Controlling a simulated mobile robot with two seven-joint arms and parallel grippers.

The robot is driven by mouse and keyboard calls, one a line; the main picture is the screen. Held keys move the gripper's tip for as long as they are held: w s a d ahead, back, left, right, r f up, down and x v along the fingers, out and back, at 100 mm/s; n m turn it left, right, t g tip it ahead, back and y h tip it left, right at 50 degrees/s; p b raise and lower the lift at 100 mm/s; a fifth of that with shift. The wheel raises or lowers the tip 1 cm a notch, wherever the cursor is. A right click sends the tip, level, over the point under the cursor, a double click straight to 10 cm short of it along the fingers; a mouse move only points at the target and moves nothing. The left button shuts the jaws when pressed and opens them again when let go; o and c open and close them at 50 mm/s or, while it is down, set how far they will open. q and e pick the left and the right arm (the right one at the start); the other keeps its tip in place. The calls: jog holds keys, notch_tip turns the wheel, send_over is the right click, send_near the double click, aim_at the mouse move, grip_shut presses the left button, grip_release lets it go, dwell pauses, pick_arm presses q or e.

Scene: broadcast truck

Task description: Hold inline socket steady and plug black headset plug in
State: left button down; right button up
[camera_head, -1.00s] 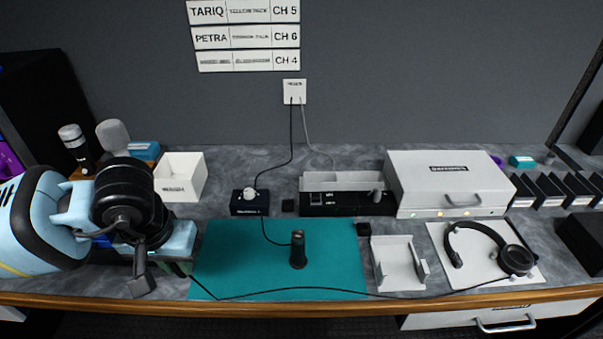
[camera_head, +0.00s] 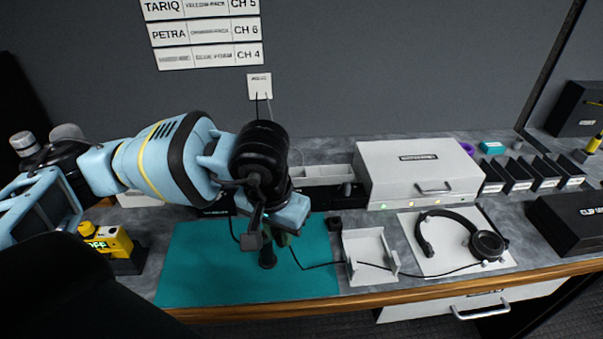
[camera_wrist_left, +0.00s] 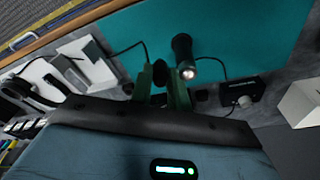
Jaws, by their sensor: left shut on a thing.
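The black inline socket (camera_head: 267,256) stands upright on the teal mat (camera_head: 195,265), partly hidden behind my left gripper (camera_head: 278,238) in the head view. In the left wrist view the socket (camera_wrist_left: 182,50) stands just beside the fingers, its pale end facing the camera. My left gripper (camera_wrist_left: 162,88) is shut on the small black headset plug (camera_wrist_left: 160,72), whose thin cable trails off to the headset (camera_head: 460,232). The plug and socket look close but apart. The plug is hidden in the head view. My right gripper is not in view.
A white bracket (camera_head: 370,258) stands right of the mat, with the headset cable crossing it. A white case (camera_head: 415,172) is behind. A yellow box (camera_head: 105,242) marked OFF is left of the mat. The mat's left part is clear.

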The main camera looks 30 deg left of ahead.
pick_arm(q)
jog(key=shift+w+f+b, duration=0.3)
jog(key=shift+f, duration=0.05)
jog(key=shift+w+r+b, duration=0.2)
jog(key=shift+r+b, duration=0.05)
jog(key=shift+b, duration=0.1)
jog(key=shift+w+a+r, duration=0.1)
jog(key=shift+w+r, duration=0.05)
jog(key=shift+r, duration=0.15)
jog(key=a+r+m+g, duration=0.1)
jog(key=a+r+m, duration=0.3)
jog(key=r+m, duration=0.4)
notch_tip(320, 180, up, 2)
jog(key=shift+r+g, duration=0.15)
jog(key=shift+g, duration=0.15)
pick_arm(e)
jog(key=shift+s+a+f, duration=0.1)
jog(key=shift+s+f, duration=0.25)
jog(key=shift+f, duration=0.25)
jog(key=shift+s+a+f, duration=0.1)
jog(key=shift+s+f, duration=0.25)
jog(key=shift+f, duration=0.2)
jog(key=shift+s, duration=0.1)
